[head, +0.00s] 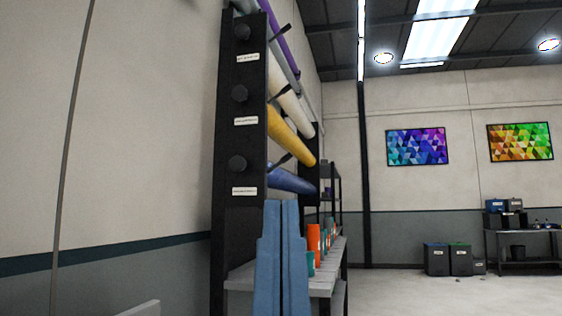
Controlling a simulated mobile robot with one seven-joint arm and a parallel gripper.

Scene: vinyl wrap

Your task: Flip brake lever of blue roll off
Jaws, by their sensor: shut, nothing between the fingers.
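The blue roll (291,182) is the lowest roll on the black rack (228,220), slanting away to the right. A dark lever (281,160) sticks out up and right just above its near end, below the yellow roll; I cannot tell its exact setting. My gripper (282,203) shows as two long blue fingers pointing up from the bottom of the head view. They are shut with nothing between them. The tips appear just below the near end of the blue roll in the picture; I cannot tell the depth between them.
Above are a yellow roll (291,135), a white roll (289,95) and a purple roll (279,45). A grey bench (240,284) with orange and teal containers stands under the rack.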

